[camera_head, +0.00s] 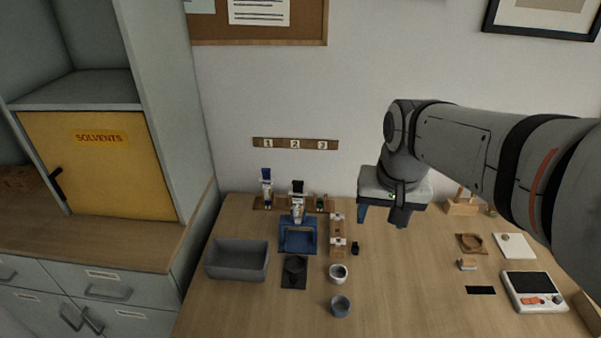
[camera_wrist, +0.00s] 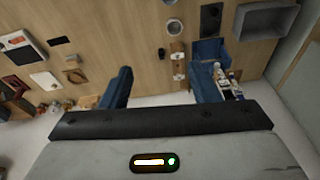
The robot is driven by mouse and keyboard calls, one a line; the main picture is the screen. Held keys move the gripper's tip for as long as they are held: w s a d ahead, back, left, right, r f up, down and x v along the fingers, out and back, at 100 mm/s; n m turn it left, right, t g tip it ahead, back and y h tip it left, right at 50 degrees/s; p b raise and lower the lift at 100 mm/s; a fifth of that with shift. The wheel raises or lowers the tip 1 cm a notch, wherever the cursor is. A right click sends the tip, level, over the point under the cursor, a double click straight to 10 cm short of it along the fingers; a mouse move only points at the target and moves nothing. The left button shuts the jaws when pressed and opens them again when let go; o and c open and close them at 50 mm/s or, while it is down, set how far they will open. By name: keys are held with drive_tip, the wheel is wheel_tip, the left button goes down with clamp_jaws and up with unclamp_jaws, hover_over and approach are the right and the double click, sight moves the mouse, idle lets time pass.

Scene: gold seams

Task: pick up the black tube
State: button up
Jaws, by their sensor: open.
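A white tube with a black cap (camera_head: 298,188) stands upright at the blue stand (camera_head: 298,238) on the back left of the table. It is the best match I see for the black tube. A tube with a blue cap (camera_head: 266,175) stands to its left, and a small dark green one (camera_head: 320,202) to its right. In the wrist view, tubes (camera_wrist: 224,82) show beside the right finger, partly hidden. My gripper (camera_head: 381,214) is open and empty, above the table's back edge, to the right of the tubes. Its fingers also show in the wrist view (camera_wrist: 164,65).
A grey bin (camera_head: 237,259), a black mat (camera_head: 294,272), a wooden block rack (camera_head: 337,235), a small black item (camera_head: 355,248) and cups (camera_head: 340,306) stand nearby. A scale (camera_head: 534,292) is at right. A cabinet (camera_head: 90,160) bounds the left.

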drive_tip(key=w+a+f+m+g+b, duration=0.1)
drive_tip(key=w+a, duration=0.3)
drive_tip(key=w, duration=0.4)
drive_tip(key=w+a+f+m, duration=0.1)
drive_tip(key=w+a+f, duration=0.15)
drive_tip(key=w, duration=0.55)
drive_tip(key=m+g+b, duration=0.1)
drive_tip(key=m+g, duration=0.1)
hover_over(299, 191)
drive_tip(key=f, duration=0.7)
drive_tip(key=shift+w, duration=0.25)
drive_tip(key=shift+w+f, duration=0.1)
drive_tip(key=shift+f, duration=0.25)
wheel_tip(299, 191, down, 7)
drive_tip(key=shift+w+f+p, duration=0.15)
drive_tip(key=shift+p, duration=0.55)
drive_tip(key=c, duration=0.7)
